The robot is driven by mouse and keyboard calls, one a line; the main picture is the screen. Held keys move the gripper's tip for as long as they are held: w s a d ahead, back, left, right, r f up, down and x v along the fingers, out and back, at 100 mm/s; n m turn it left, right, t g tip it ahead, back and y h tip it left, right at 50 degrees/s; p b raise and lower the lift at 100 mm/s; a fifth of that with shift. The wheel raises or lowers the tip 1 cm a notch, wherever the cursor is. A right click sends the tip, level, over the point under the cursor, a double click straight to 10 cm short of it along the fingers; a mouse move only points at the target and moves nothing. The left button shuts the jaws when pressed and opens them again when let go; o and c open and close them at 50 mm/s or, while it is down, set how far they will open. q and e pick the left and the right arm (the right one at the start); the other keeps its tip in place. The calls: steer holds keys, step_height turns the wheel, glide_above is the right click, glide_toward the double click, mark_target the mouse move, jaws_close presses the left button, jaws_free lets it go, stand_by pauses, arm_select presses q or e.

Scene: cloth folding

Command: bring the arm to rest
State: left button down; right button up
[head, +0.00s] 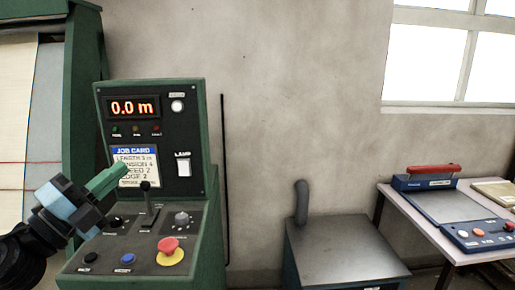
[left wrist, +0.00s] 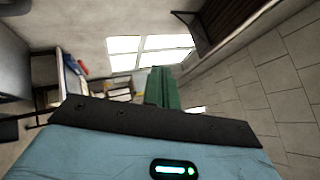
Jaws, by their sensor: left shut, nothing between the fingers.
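My left arm comes in from the left in the head view. Its left gripper (head: 119,173) has green fingers, shut with nothing between them. The fingers point up and right, in front of the green control console (head: 213,240), overlapping the lower left of its job card (head: 138,163). I cannot tell how far they are from the panel. In the left wrist view the closed green fingers (left wrist: 161,87) stand beyond the blue gripper body. My right gripper is in neither view. No cloth can be made out for certain.
The console has a display (head: 133,107) reading 0.0 m, a black lever (head: 147,205), and a red stop button (head: 168,245). A grey-topped cabinet (head: 345,250) stands right of it. Further right, a table (head: 450,240) bears a blue device (head: 440,205) with a red handle.

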arm_select(q)
steer(key=s+d+f+n+g+y, duration=0.1)
steer(key=s+f+n+y, duration=0.3)
steer(key=f, duration=0.7)
steer(key=w+f+n+g+y, duration=0.1)
steer(key=f+n, duration=0.5)
steer(key=f, duration=0.6)
steer(key=s+d+f+n+g+y, duration=0.1)
steer(key=s+f+n+y, duration=0.3)
steer(key=f, duration=0.7)
steer(key=s+d+f+n+g+y, duration=0.1)
steer(key=s+d+f+n+g, duration=0.2)
steer(key=s+f, duration=1.9)
steer(key=s+n+g, duration=0.2)
steer(key=n+g, duration=0.2)
steer(key=n, duration=0.3)
steer(key=shift+s+d+f+n+y, duration=0.2)
steer(key=shift+s+f+n+y, duration=0.05)
steer(key=shift+n+y, duration=0.05)
